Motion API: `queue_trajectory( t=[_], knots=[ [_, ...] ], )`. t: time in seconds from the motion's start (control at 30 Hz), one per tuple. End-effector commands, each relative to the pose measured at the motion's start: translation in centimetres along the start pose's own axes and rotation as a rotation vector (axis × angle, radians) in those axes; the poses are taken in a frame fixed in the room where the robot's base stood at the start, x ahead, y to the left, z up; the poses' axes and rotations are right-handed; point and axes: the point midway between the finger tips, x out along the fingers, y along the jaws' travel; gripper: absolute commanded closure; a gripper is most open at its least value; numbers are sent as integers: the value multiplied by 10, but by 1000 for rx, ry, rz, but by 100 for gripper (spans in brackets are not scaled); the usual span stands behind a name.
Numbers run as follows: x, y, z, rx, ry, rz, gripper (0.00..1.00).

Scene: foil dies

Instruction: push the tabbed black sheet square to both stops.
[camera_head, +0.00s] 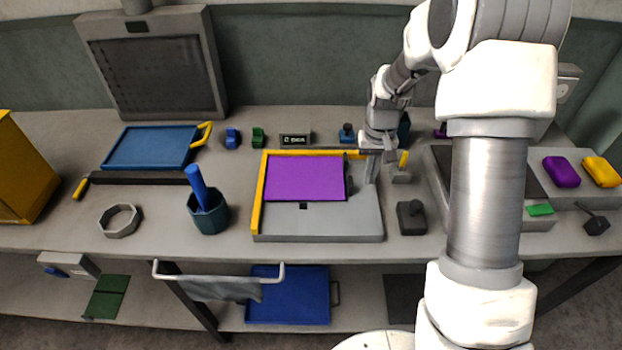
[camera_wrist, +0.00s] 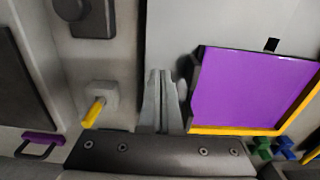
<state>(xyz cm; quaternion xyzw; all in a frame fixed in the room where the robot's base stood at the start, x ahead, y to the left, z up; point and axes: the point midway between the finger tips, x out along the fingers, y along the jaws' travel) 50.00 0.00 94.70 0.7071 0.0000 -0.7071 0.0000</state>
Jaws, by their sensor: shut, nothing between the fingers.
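The sheet (camera_head: 305,178) looks purple, not black, in both views, and lies on a grey plate (camera_head: 330,222). A dark upright tab (camera_head: 348,178) stands at its right edge; it also shows in the wrist view (camera_wrist: 190,80). Yellow stops run along the plate's left side (camera_head: 258,200) and back (camera_head: 310,152). The sheet lies close to both; I cannot tell whether it touches them or is fully square. My gripper (camera_head: 371,172) is shut and empty, pointing down just right of the tab. In the wrist view my fingers (camera_wrist: 161,85) show a small gap from the tab.
A grey block with a yellow peg (camera_head: 402,170) and a black knobbed block (camera_head: 411,217) stand right of the plate. A teal cup with a blue handle (camera_head: 208,212) stands to the left. Small blocks and a label stand behind. The plate's front strip is clear except a small black mark.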

Motion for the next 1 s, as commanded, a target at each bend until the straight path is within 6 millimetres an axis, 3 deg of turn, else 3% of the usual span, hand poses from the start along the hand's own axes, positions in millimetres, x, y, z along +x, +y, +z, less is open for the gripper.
queue_trajectory(
  t=[1.0],
  knots=[
    [18, 0, 0, 0, 0, 0, 100]
  ],
)
